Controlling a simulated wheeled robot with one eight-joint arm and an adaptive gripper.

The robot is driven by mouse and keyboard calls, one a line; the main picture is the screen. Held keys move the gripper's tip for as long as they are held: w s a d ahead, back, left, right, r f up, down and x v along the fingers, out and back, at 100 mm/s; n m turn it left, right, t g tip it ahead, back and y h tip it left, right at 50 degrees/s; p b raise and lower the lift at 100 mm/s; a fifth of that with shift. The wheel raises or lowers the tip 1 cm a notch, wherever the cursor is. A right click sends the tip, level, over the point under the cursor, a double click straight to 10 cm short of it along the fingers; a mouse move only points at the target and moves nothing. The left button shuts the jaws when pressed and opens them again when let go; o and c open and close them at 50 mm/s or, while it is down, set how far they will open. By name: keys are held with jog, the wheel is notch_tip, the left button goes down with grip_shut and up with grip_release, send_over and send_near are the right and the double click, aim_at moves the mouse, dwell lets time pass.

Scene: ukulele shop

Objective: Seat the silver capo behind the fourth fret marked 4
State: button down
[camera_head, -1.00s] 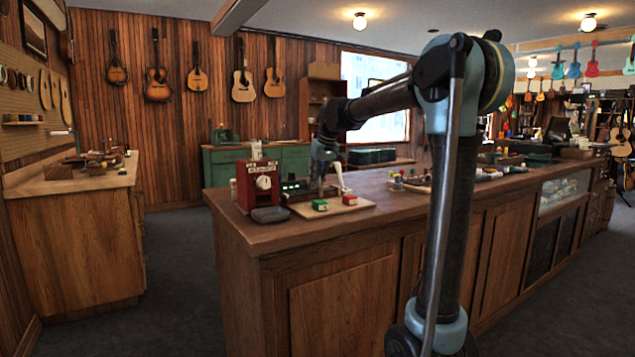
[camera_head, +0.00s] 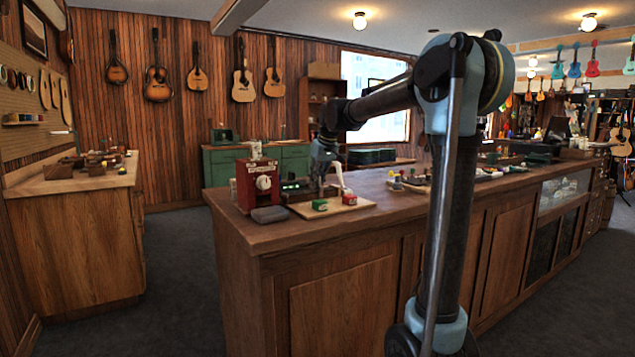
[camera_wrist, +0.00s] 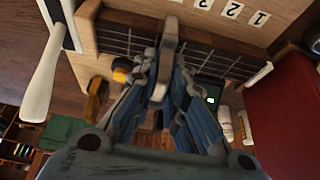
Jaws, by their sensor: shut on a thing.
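The silver capo (camera_wrist: 171,30) is a grey bar at the top middle of the wrist view. My gripper (camera_wrist: 165,68) is shut on its near end. The capo lies across the view of the dark fretboard (camera_wrist: 120,38) with its strings and frets; I cannot tell whether it touches them. In the head view my gripper (camera_head: 322,183) is small and low over the counter, and the capo cannot be made out.
A red box with a white dial (camera_head: 262,183) stands beside the work spot. A green block (camera_head: 320,205) and a red block (camera_head: 350,199) sit on a board in front. A white handle (camera_wrist: 45,80) rises at the wrist view's left. Counter (camera_head: 400,215) is clear in front.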

jog(key=shift+f, duration=0.4)
jog(key=c, duration=1.9)
grip_release()
jog(key=shift+v, duration=5.5)
jog(key=shift+s, duration=0.1)
